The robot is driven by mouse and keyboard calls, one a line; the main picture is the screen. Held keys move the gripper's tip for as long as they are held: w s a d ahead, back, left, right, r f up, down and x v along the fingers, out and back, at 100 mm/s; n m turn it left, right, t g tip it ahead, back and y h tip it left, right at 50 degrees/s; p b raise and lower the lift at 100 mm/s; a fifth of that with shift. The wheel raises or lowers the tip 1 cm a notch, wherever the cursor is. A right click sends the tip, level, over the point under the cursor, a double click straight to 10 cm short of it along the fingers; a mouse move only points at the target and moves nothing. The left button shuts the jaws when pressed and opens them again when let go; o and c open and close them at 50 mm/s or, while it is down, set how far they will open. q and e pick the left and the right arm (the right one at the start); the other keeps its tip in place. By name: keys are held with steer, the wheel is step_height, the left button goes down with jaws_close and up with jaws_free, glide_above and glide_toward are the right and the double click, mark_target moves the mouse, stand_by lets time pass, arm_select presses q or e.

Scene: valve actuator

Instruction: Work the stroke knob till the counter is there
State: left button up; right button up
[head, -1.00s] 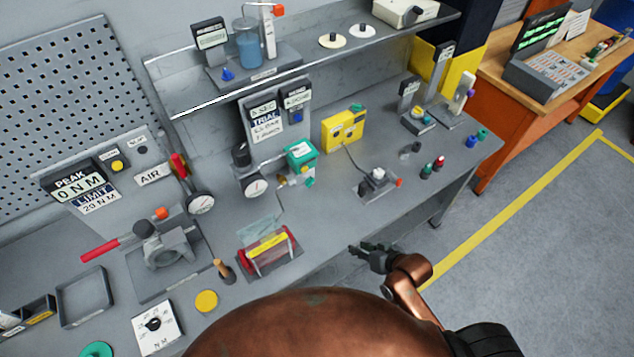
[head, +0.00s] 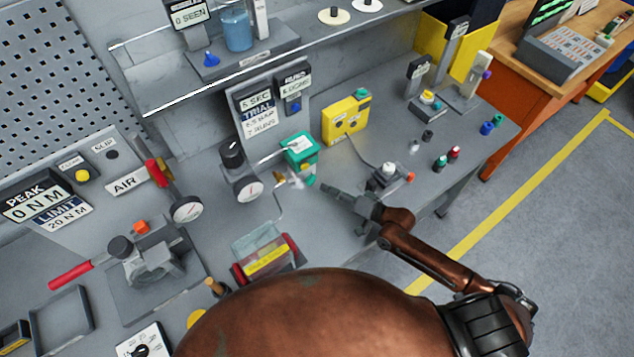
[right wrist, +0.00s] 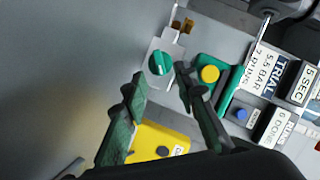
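A green knob (right wrist: 160,62) sits on a pale metal block in the right wrist view, beside a green actuator box with a yellow round top (right wrist: 209,74). The box also shows in the head view (head: 300,146), with the small green knob (head: 310,181) below it. No readable label tells which knob is the stroke knob.
A yellow box (head: 345,122) with a cable stands behind the gripper. A black-knobbed regulator with a gauge (head: 249,186) is left of the actuator. A small grey fixture with a red end (head: 388,174) is close on the right.

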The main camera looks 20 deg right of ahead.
mark_target(319, 190)
steer(key=x, duration=0.4)
steer(key=shift+w, duration=0.1)
steer(key=shift+w+a+f, duration=0.2)
steer(key=shift+w+a, duration=0.1)
steer(key=shift+w, duration=0.05)
steer(key=shift+w+a, duration=0.1)
steer(key=shift+w, duration=0.05)
arm_select(q)
steer(key=shift+s+a+r, duration=0.1)
steer(key=shift+s+r, duration=0.1)
steer(key=shift+s, duration=0.1)
arm_select(e)
jaws_close()
